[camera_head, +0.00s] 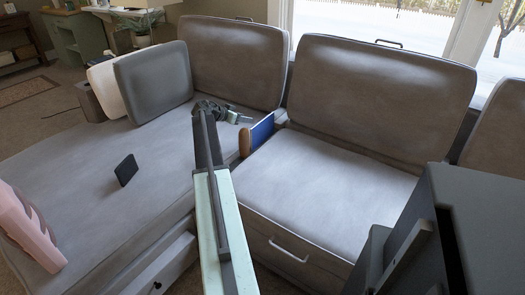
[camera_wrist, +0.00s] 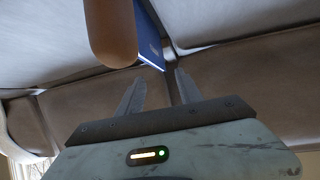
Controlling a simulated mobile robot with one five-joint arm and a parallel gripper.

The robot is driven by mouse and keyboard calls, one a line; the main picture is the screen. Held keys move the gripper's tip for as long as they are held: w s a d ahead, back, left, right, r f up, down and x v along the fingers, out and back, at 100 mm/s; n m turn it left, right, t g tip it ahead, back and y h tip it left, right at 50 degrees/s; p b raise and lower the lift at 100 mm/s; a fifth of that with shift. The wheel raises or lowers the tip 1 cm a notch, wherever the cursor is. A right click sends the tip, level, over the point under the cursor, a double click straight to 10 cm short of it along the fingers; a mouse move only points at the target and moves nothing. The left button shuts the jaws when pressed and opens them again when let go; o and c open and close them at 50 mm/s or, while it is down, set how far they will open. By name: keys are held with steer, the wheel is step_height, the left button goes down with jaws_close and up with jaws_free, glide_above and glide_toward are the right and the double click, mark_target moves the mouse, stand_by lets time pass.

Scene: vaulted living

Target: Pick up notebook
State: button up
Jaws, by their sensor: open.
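The notebook (camera_head: 262,131) is blue with pale page edges and stands upright on the grey sofa, near the gap between the chaise and the middle seat. It also shows in the wrist view (camera_wrist: 149,36), just beyond the fingertips. My gripper (camera_head: 240,118) is at the end of my outstretched arm, close to the notebook on its left side. In the wrist view my gripper (camera_wrist: 160,76) has its two fingers apart with nothing between them. A brown rounded object (camera_head: 245,141) stands against the notebook's near side and partly hides it; whether they touch is unclear.
The brown object (camera_wrist: 110,32) looms close to the fingers in the wrist view. Sofa back cushions (camera_head: 235,60) rise behind. A small dark upright slab (camera_head: 126,170), a pink object (camera_head: 28,228) and a grey pillow (camera_head: 153,83) are on the chaise. The middle seat (camera_head: 320,190) is clear.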

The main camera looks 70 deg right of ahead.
mark_target(262, 121)
steer(key=shift+m, duration=0.3)
steer(key=b+x, duration=0.2)
steer(key=x, duration=0.3)
steer(key=s+b+x, duration=0.1)
steer(key=b+x, duration=0.1)
steer(key=x, duration=0.4)
steer(key=shift+s+a+r, duration=0.1)
steer(key=shift+a+r, duration=0.1)
steer(key=shift+a, duration=0.05)
steer(key=shift+s+d, duration=0.1)
steer(key=shift+d, duration=0.05)
steer(key=shift+r, duration=0.1)
steer(key=shift+c, duration=0.3)
jaws_close()
